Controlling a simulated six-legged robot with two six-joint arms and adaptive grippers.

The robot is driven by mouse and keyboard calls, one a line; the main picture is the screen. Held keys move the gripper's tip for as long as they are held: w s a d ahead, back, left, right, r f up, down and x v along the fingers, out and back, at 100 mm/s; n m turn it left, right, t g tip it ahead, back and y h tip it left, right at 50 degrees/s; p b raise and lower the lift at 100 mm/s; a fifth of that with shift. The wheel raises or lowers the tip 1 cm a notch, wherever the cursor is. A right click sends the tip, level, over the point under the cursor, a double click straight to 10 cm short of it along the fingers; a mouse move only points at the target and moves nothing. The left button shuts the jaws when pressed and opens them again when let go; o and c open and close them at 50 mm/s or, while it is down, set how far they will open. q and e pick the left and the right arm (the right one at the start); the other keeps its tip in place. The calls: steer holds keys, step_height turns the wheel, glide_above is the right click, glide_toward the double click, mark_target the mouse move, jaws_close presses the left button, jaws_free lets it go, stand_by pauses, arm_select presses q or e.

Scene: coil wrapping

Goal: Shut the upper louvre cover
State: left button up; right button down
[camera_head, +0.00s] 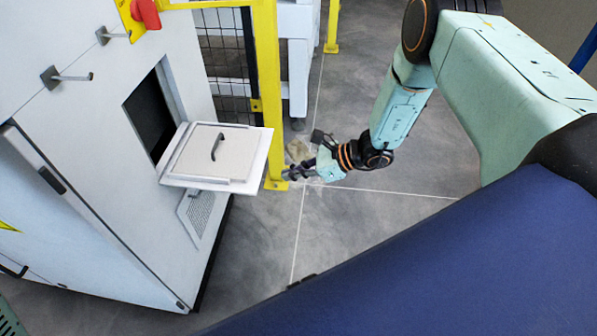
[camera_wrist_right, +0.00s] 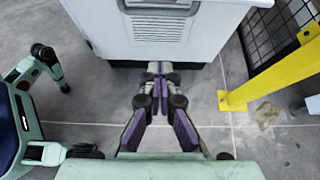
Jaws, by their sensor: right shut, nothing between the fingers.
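The upper louvre cover (camera_head: 212,152) is a light square panel with a dark handle, standing open and jutting out about level from the white cabinet (camera_head: 95,130). Behind it is a dark opening (camera_head: 150,115) in the cabinet face. My right gripper (camera_head: 287,174) is to the right of the cover's outer edge, apart from it, shut and empty. My left gripper is not in view.
A lower vented panel (camera_head: 203,212) is below the open cover. A yellow post (camera_head: 267,90) and black mesh fence (camera_head: 226,60) stand behind and right of the cover. A red knob (camera_head: 146,13) is at the top left. Grey floor (camera_head: 380,225) is clear to the right.

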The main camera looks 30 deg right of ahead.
steer(key=shift+w+a+r+b, duration=0.15)
steer(key=shift+w+a+b, duration=0.3)
steer(key=shift+a, duration=0.35)
steer(key=shift+w+a+r+b, duration=0.15)
steer(key=shift+w+a+b, duration=0.15)
steer(key=shift+w+a, duration=0.4)
steer(key=shift+w+a+r+b, duration=0.15)
steer(key=shift+w+a+b, duration=0.25)
steer(key=shift+a, duration=0.45)
steer(key=shift+r, duration=0.1)
